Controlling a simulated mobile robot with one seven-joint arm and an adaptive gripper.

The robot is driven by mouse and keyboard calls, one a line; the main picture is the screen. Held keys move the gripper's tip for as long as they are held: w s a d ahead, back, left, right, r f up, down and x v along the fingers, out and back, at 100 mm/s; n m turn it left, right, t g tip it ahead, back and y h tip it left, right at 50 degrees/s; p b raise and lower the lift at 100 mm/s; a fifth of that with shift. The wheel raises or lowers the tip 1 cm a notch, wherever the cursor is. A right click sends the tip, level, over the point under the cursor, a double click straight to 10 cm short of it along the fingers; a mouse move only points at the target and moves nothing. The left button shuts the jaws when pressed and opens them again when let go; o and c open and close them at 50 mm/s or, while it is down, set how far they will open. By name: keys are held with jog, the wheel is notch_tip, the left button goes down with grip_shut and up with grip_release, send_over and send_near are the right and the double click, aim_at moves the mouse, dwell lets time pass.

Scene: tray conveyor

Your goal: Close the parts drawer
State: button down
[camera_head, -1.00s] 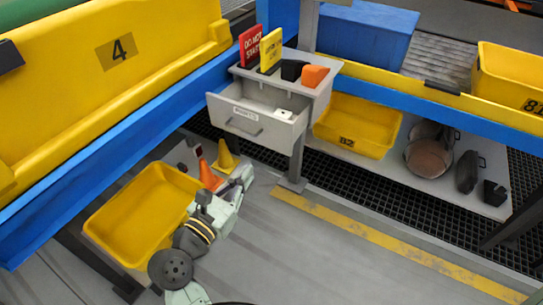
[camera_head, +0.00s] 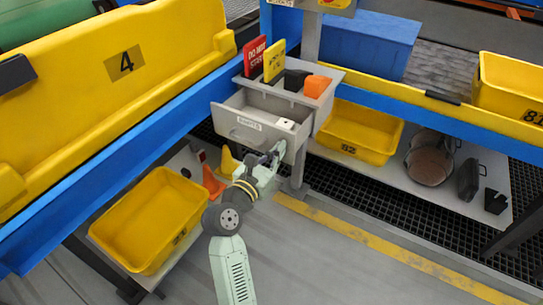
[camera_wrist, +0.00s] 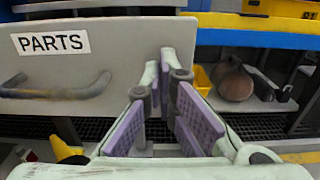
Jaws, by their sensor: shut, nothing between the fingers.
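The parts drawer (camera_head: 238,132) is pulled out of the grey cabinet (camera_head: 318,105), and a small white item (camera_head: 286,124) lies inside it. In the wrist view the drawer front (camera_wrist: 110,50) fills the upper left, with a "PARTS" label and a grey bar handle (camera_wrist: 57,90). My gripper (camera_head: 277,151) is shut and empty, at the right part of the drawer front, right of the handle. In the wrist view its fingertips (camera_wrist: 165,62) overlap the front's right side. I cannot tell whether they touch it.
Red and yellow signs (camera_head: 264,60), a black block and an orange block (camera_head: 317,86) stand on the cabinet top. A yellow bin (camera_head: 150,220) and orange cone (camera_head: 212,182) are low at left. Bin 82 (camera_head: 360,130) is right of the cabinet. Open floor lies in front.

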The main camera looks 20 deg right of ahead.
dwell(0.3)
jog(key=p+x, duration=0.5)
jog(key=x, duration=0.7)
jog(key=shift+w+d, duration=0.25)
jog(key=shift+w, duration=0.05)
jog(key=shift+r, duration=0.1)
